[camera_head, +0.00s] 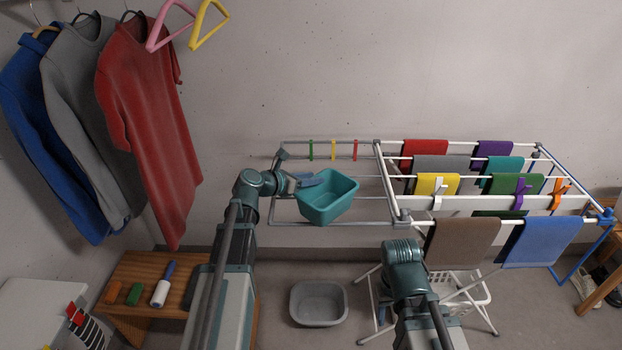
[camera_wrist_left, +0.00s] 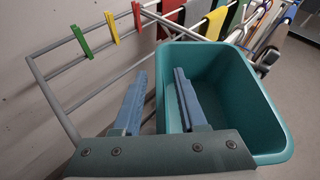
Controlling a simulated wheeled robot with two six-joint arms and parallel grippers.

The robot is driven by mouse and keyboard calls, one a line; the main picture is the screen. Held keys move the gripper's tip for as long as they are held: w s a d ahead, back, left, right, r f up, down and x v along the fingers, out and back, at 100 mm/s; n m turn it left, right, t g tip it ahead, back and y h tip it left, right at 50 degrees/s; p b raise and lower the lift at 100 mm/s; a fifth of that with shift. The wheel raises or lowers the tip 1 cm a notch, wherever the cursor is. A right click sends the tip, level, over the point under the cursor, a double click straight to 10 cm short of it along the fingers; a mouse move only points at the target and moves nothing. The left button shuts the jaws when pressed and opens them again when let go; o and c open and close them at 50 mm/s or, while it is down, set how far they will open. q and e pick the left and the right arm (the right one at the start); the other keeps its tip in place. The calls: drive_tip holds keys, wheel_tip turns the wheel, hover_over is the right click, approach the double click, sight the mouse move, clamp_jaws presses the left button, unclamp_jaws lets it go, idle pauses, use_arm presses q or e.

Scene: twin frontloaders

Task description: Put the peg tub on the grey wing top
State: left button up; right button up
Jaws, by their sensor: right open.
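The teal peg tub (camera_head: 336,205) is at the grey wing (camera_head: 290,222) on the rack's left side, overlapping its front bar in the head view. I cannot tell whether it rests on the bars. My left gripper (camera_head: 311,180) is at the tub's left wall. In the left wrist view its blue fingers (camera_wrist_left: 161,72) straddle the wall of the tub (camera_wrist_left: 245,110), one outside and one inside, with a gap beside the rim. The part of the tub's inside that I see is empty.
Green, yellow and red pegs (camera_head: 333,150) sit on the wing's back bar. Cloths (camera_head: 437,185) hang over the rack to the right. A grey basin (camera_head: 318,303) is on the floor below. A wooden bench (camera_head: 140,275) stands at the left, under hanging shirts (camera_head: 150,110).

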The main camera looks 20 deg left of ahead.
use_arm(q)
drive_tip(key=shift+s+a+r+p, duration=0.15)
drive_tip(key=shift+s+r+p, duration=0.05)
drive_tip(key=shift+r+p, duration=0.1)
drive_tip(key=p+v, duration=0.4)
drive_tip(key=v, duration=0.7)
drive_tip(key=shift+s, duration=0.2)
drive_tip(key=shift+a, duration=0.1)
